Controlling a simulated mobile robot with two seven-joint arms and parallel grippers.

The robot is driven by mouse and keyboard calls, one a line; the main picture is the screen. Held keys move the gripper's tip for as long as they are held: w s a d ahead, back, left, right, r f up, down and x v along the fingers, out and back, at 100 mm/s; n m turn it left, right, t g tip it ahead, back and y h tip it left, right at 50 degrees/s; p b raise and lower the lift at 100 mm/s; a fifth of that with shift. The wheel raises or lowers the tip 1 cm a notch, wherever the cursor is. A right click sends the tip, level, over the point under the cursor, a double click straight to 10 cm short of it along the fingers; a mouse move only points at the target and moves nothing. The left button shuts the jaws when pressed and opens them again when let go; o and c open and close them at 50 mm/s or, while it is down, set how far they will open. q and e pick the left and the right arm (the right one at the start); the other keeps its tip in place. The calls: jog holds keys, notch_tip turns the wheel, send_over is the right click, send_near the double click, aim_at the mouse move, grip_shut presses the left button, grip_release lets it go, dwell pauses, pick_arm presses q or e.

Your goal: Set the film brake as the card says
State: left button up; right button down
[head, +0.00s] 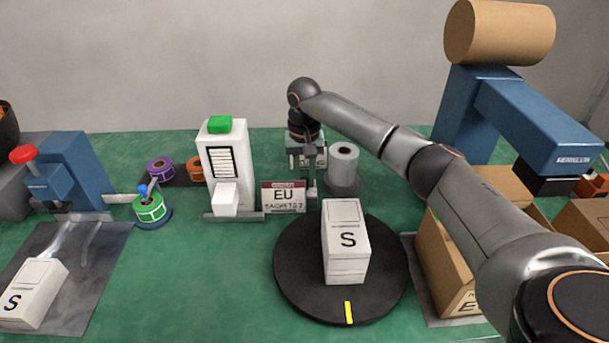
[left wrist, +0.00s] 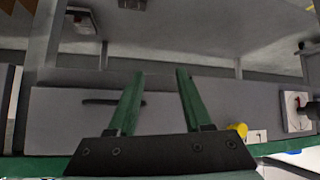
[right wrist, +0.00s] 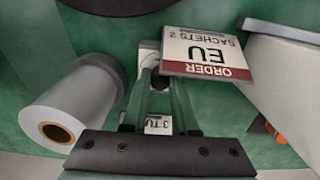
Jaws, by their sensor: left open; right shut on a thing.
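The order card (head: 283,197) stands upright behind the turntable and reads EU and SACHETS 2; it also shows upside down in the right wrist view (right wrist: 205,57). My right gripper (head: 306,172) reaches down just left of the grey film roll (head: 343,163). In the right wrist view my right gripper (right wrist: 160,75) is shut on what looks like the film brake knob, mostly hidden between the fingers. A small white label (right wrist: 158,124) there begins with 3 TU. My left gripper (left wrist: 158,75) is open and empty, away from the bench top.
A black turntable (head: 290,290) with a yellow mark carries a white S carton (head: 345,245). A white dispenser (head: 226,165) with a green top stands left of the card. A blue sealer (head: 540,130) and open cardboard boxes (head: 440,265) stand right. Bare green bench lies left of the turntable.

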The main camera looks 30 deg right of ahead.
aim_at(304, 178)
jog(key=m+p, duration=0.1)
jog(key=m, duration=0.4)
jog(key=shift+m+p, duration=0.35)
jog(key=shift+m, duration=0.05)
dwell(0.4)
jog(key=c, duration=1)
grip_release()
jog(key=shift+o, duration=0.2)
jog(key=shift+r, duration=0.15)
notch_tip(304, 178, up, 12)
jog(key=shift+r, duration=0.15)
